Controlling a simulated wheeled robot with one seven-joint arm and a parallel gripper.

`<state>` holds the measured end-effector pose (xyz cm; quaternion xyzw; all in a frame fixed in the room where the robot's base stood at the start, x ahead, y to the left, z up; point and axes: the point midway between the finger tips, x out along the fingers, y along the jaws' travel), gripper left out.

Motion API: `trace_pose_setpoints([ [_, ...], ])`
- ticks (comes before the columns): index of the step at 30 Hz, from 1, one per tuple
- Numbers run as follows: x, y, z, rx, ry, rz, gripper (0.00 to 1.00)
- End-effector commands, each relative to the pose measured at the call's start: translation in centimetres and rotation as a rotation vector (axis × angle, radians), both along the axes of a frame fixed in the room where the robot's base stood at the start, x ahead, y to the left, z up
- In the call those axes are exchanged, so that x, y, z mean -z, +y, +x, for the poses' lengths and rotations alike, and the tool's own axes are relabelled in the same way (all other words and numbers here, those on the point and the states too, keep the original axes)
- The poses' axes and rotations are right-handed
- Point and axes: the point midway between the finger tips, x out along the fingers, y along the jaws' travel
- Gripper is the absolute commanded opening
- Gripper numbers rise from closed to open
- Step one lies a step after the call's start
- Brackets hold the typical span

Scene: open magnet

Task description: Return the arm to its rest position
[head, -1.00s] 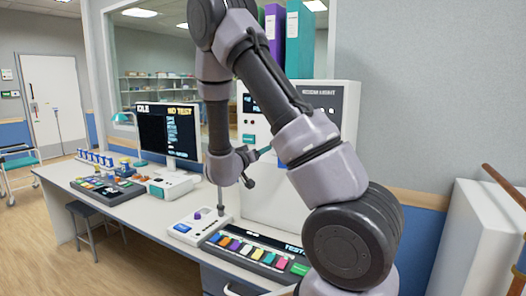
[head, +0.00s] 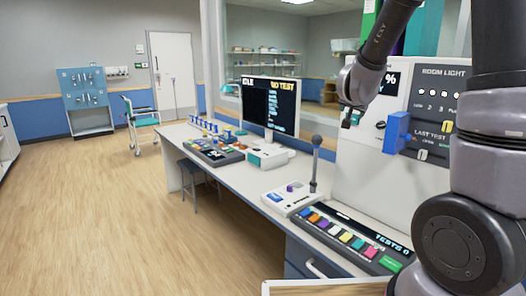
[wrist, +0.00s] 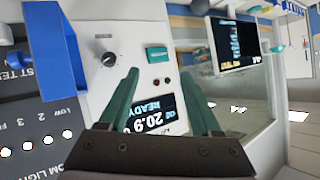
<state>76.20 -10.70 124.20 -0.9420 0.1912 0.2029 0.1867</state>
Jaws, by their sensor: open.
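My arm rises along the right side of the head view, bent at the elbow, with its wrist hanging in front of the white cabinet (head: 352,165). My gripper (head: 350,118) is small there, near the cabinet's upper left, and its fingers are hard to make out. In the wrist view my gripper (wrist: 158,68) shows two teal fingers spread apart with nothing between them. Behind the fingers is the cabinet front, with a dark knob (wrist: 105,59) and a lit display (wrist: 150,112) that reads upside down.
A blue box-like part (head: 397,132) juts from the cabinet close to my wrist. The desk (head: 230,178) below holds a monitor (head: 270,105), a lever box (head: 290,198) and a strip of coloured keys (head: 345,236). Open wooden floor (head: 130,220) lies to the left.

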Motion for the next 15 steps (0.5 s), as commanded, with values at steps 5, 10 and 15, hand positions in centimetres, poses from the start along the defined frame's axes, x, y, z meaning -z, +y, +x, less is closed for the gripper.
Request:
trace_pose_setpoints([
  [5, -5.1, 3.1, -4.7, -0.185, 0.040, 0.197, 0.65],
  [10, -8.2, 5.3, -11.7, -0.336, 0.139, 0.283, 0.65],
  [15, -9.3, 5.8, -20.0, -0.408, 0.275, 0.294, 0.65],
])
